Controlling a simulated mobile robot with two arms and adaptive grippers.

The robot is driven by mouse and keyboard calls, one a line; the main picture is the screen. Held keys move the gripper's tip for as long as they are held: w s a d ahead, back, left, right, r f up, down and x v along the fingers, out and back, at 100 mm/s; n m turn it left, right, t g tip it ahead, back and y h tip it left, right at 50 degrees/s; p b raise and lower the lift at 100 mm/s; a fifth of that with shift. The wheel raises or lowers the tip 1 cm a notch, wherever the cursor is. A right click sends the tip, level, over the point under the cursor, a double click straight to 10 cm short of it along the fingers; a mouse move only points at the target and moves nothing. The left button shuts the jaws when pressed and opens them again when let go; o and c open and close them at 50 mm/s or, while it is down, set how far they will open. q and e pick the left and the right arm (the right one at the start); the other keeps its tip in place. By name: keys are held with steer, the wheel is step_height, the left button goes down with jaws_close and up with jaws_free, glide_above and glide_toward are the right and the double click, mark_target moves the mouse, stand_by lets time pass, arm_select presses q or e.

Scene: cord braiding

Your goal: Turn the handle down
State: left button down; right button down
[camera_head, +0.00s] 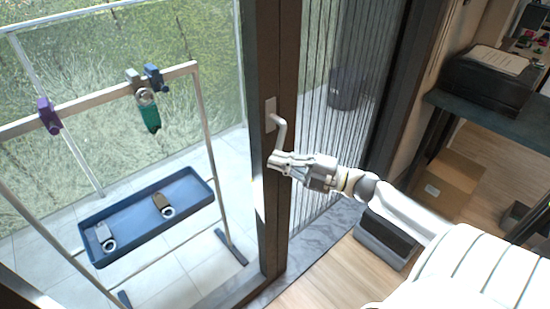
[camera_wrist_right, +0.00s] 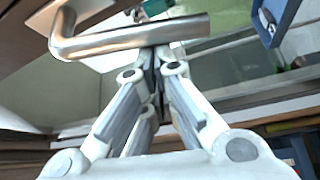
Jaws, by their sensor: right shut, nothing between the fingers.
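The silver door handle (camera_head: 282,132) is on the dark frame of the glass door. In the head view its lever runs downward in the picture from a light mounting plate (camera_head: 270,113) toward my right gripper. My right gripper (camera_head: 271,163) is shut and empty by the lower end of the lever. In the right wrist view the bent metal handle (camera_wrist_right: 135,40) crosses just beyond the closed fingertips of the right gripper (camera_wrist_right: 158,58). I cannot tell whether they touch. My left gripper is not in view.
Beyond the glass, a rack (camera_head: 100,98) carries hanging clips, with a blue tray (camera_head: 150,238) below. A striped screen (camera_head: 335,130) is right of the door frame. A dark desk (camera_head: 500,120) with a printer (camera_head: 487,82) and a cardboard box (camera_head: 447,183) stand at right.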

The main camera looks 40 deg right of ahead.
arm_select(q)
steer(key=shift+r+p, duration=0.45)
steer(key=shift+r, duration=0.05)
arm_select(e)
steer(key=shift+w+d+f+n+g+h, duration=0.1)
steer(key=shift+d+f+n+g+h, duration=0.15)
steer(key=shift+d+n, duration=0.4)
steer(key=shift+d+f+n+g+h, duration=0.15)
steer(key=shift+d+n+g, duration=0.25)
steer(key=shift+n, duration=0.35)
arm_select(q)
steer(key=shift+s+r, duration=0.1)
